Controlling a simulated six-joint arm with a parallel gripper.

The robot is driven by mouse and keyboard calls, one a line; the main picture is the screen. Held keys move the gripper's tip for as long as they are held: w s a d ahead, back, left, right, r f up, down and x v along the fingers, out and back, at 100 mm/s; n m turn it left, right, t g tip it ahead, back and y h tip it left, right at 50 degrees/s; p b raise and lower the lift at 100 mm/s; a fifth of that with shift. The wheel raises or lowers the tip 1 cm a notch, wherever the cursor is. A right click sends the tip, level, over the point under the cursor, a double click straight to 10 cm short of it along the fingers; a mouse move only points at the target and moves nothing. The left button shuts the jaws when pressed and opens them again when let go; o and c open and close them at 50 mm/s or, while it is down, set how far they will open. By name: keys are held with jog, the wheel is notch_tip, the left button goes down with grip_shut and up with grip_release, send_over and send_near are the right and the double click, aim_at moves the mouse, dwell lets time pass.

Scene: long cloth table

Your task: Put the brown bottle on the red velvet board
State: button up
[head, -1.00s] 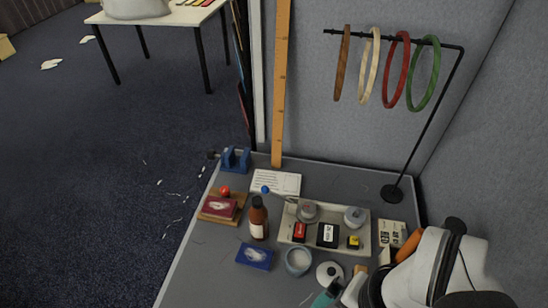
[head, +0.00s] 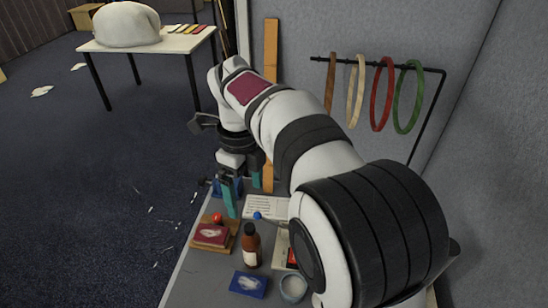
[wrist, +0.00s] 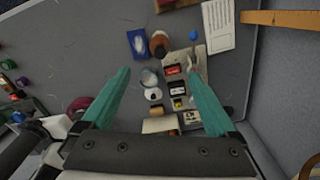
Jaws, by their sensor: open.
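The brown bottle (head: 251,250) with a white label stands upright on the grey table. In the wrist view the bottle (wrist: 158,44) shows beyond my fingertips, near the upper middle. The red velvet board (head: 211,234), with a white feather-like mark, lies on a wooden board left of the bottle. My gripper (head: 248,202) is open and empty, fingers pointing down, above and behind the bottle in the head view. Its teal fingers are spread wide in the wrist view (wrist: 160,74).
A blue board (head: 248,284) and a grey cup (head: 293,288) are in front. A white card (wrist: 218,25) and a tray of small items lie to the right. My arm hides much of the table's right side.

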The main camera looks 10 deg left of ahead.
aim_at(250, 235)
notch_tip(250, 235, down, 16)
jog(key=shift+r, duration=0.3)
grip_shut()
dwell(0.4)
